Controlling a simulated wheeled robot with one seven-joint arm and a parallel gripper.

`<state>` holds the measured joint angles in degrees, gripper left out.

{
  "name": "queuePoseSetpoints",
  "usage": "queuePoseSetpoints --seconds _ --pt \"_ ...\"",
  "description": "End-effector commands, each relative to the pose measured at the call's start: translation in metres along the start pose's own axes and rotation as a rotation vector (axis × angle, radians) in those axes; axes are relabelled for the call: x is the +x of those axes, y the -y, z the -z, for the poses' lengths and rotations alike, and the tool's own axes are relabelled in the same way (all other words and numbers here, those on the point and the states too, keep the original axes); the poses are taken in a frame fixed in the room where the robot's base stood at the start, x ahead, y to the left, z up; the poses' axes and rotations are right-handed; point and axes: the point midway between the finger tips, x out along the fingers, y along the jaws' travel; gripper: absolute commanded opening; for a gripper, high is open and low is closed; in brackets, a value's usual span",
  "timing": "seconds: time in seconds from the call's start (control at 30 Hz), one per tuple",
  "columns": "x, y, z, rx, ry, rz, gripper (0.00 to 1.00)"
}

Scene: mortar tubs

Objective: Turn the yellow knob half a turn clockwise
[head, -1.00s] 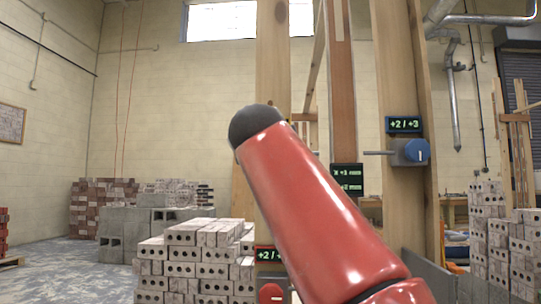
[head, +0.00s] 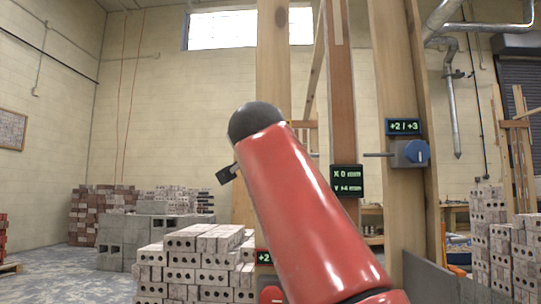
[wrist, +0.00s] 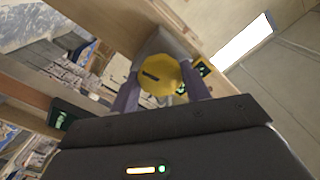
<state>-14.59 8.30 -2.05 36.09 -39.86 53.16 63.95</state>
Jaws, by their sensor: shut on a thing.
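The yellow knob (wrist: 162,72) shows in the wrist view, round with a dark mark on its face, on a grey housing (wrist: 168,44) by a wooden post. My gripper (wrist: 161,88) has one finger on each side of the knob and is shut on it. In the head view my red arm hides the yellow knob and the fingers. A dark display (head: 346,181) on the brown post reads X 0 mm, Y +4 mm.
A red knob (head: 270,294) is low beside my arm. Brick stacks (head: 190,262) stand at left and right.

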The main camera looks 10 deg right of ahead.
Motion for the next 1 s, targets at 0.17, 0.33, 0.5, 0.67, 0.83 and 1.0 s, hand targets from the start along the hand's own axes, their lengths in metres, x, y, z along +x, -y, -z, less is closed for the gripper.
queuePoseSetpoints --seconds 0.17,0.33,0.5,0.67,0.83,1.0 --pt "0.0012 -0.0010 -0.0030 0.074 0.006 -0.005 0.24" --pt "0.0011 -0.0009 -0.0028 0.113 0.006 -0.005 0.24" --pt "0.0011 -0.0008 -0.0026 0.127 0.006 -0.005 0.24" --pt "0.0011 -0.0008 -0.0026 0.128 0.006 -0.005 0.24" --pt "0.0010 -0.0009 -0.0026 0.127 0.006 -0.005 0.48" --pt "0.0008 -0.0006 -0.0018 0.127 0.004 -0.004 0.68"
